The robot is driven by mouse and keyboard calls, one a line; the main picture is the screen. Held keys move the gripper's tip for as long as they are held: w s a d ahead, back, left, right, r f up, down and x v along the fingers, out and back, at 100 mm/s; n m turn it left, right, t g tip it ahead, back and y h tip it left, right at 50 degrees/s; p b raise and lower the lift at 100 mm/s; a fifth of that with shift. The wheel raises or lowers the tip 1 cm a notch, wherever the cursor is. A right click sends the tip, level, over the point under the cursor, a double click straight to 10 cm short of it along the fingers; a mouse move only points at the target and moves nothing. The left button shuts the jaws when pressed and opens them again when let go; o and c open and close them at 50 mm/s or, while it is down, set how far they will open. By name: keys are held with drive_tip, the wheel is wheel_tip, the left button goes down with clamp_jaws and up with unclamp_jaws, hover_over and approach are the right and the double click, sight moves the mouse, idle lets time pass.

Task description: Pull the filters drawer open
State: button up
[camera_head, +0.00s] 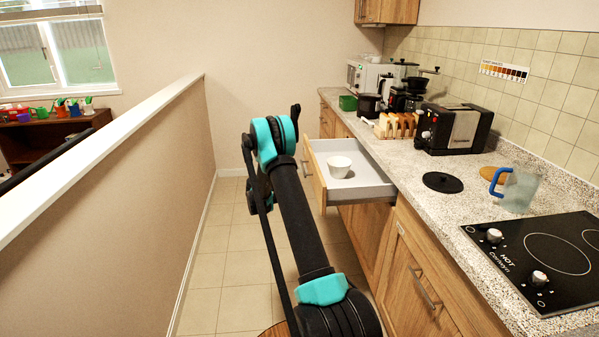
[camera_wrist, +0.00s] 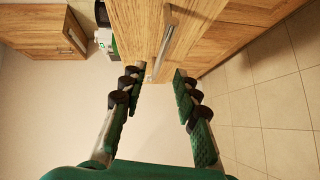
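The drawer (camera_head: 372,191) stands pulled out from under the counter in the head view, with its wooden front (camera_head: 314,180) toward the aisle. A white cup-shaped item (camera_head: 339,166), perhaps stacked filters, sits inside it. A wooden front (camera_wrist: 130,22) with a metal bar handle (camera_wrist: 168,42) shows in the wrist view. My gripper (camera_wrist: 159,72) is open there, its two green-padded fingers apart. The near end of the handle appears between the fingertips, with no clear contact. In the head view, my arm hides most of the gripper.
The speckled counter (camera_head: 398,166) holds a toaster (camera_head: 455,128), a toast rack (camera_head: 396,126), a jug (camera_head: 519,190) and a cooktop (camera_head: 545,252). A half wall (camera_head: 150,190) bounds the aisle on the left. Tiled floor (camera_head: 222,240) between is clear.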

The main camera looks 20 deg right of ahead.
drive_tip(key=shift+v, duration=2)
drive_tip(key=s+a+r+m+g+y, duration=0.2)
drive_tip(key=s+r+y, duration=0.15)
drive_tip(key=s, duration=0.75)
drive_tip(key=s+a+r+m+g+y, duration=0.1)
drive_tip(key=s+a+r+y, duration=0.2)
drive_tip(key=s, duration=0.9)
drive_tip(key=s+a+f+y, duration=0.1)
drive_tip(key=s+a, duration=0.3)
drive_tip(key=s, duration=0.6)
drive_tip(key=s+a+f+m+g+y, duration=0.1)
drive_tip(key=s+a+y, duration=0.3)
drive_tip(key=s, duration=0.6)
drive_tip(key=s+a+f+y, duration=0.2)
drive_tip(key=s+a, duration=0.2)
drive_tip(key=s, duration=0.6)
drive_tip(key=shift+f+m, duration=0.35)
drive_tip(key=shift+m, duration=0.05)
